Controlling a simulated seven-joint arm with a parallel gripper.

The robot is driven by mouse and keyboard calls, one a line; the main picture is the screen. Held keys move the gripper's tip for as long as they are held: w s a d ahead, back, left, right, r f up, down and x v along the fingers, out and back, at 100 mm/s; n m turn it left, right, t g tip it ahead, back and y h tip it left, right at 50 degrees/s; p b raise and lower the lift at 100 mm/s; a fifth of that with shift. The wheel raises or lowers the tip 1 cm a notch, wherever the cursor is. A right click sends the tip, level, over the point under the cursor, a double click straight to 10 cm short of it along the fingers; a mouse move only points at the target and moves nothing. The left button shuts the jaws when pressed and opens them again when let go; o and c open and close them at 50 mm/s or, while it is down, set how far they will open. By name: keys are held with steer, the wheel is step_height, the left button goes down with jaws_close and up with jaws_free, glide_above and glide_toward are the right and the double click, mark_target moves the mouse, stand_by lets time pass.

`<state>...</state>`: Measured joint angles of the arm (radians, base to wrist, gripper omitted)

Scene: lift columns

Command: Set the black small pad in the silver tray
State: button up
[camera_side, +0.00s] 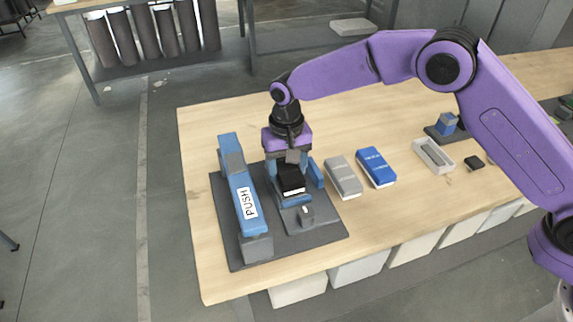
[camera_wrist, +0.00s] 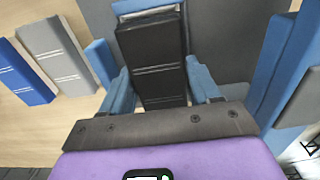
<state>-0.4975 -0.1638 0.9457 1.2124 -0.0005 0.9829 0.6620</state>
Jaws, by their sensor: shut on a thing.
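My gripper (camera_side: 291,172) is over the dark base plate at the left of the table. It is shut on a black box (camera_side: 291,179) with pale stripes. In the wrist view the black box (camera_wrist: 155,60) sits between the two blue fingers of my gripper (camera_wrist: 161,88). The box is in or just over a blue holder on the plate; I cannot tell whether it rests there. A small black pad (camera_side: 474,163) lies on the table at the right. The silver tray (camera_side: 421,147) lies just left of the pad and looks empty.
A blue lever marked PUSH (camera_side: 238,180) stands left of my gripper on the base plate (camera_side: 325,232). A grey box (camera_side: 344,178) and a blue box (camera_side: 376,168) lie between the plate and the tray. A blue block on a dark base (camera_side: 446,123) stands behind the tray.

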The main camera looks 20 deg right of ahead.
steer(key=shift+f, duration=0.25)
stand_by(0.8)
steer(key=o, duration=1.3)
steer(key=shift+r, duration=0.1)
steer(key=shift+r, duration=3.7)
